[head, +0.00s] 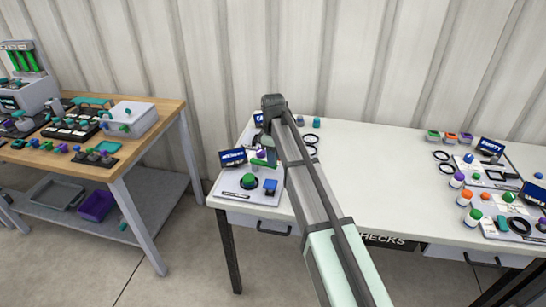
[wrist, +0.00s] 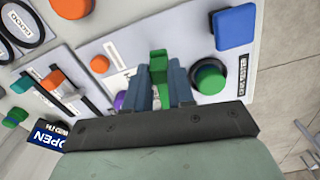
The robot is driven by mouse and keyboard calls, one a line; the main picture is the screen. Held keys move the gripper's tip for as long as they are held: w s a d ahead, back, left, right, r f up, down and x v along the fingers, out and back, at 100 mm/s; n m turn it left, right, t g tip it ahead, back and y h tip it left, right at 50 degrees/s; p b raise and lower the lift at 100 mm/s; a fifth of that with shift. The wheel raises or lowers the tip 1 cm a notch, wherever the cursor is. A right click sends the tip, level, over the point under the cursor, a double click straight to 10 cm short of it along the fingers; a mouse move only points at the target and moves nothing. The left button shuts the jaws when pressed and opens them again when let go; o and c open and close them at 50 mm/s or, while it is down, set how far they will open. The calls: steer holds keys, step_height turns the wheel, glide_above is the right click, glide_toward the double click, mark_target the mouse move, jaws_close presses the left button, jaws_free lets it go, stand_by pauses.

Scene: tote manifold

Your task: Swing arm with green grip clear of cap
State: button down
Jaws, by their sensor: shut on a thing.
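The green grip (wrist: 158,66) of the swing arm sits between the two dark blue-grey fingers of my gripper (wrist: 161,78) in the wrist view. My gripper is shut on it. A purple round cap (wrist: 120,100) shows partly beside the left finger, its lower part hidden. An orange cap (wrist: 100,64) stands to the left, apart from the fingers. I cannot tell which cap the arm belongs to, and most of the arm is hidden.
A green dome button (wrist: 209,77) stands close right of the fingers, with a blue block (wrist: 235,27) above it. An orange-handled lever (wrist: 52,80) and a blue OPEN sign (wrist: 47,135) are at left.

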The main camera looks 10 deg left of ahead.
steer(key=c, duration=1)
jaws_free()
steer(key=shift+w, duration=0.1)
steer(key=shift+o, duration=0.2)
steer(key=shift+r, duration=0.1)
step_height(320, 180, up, 14)
steer(key=shift+f, duration=0.2)
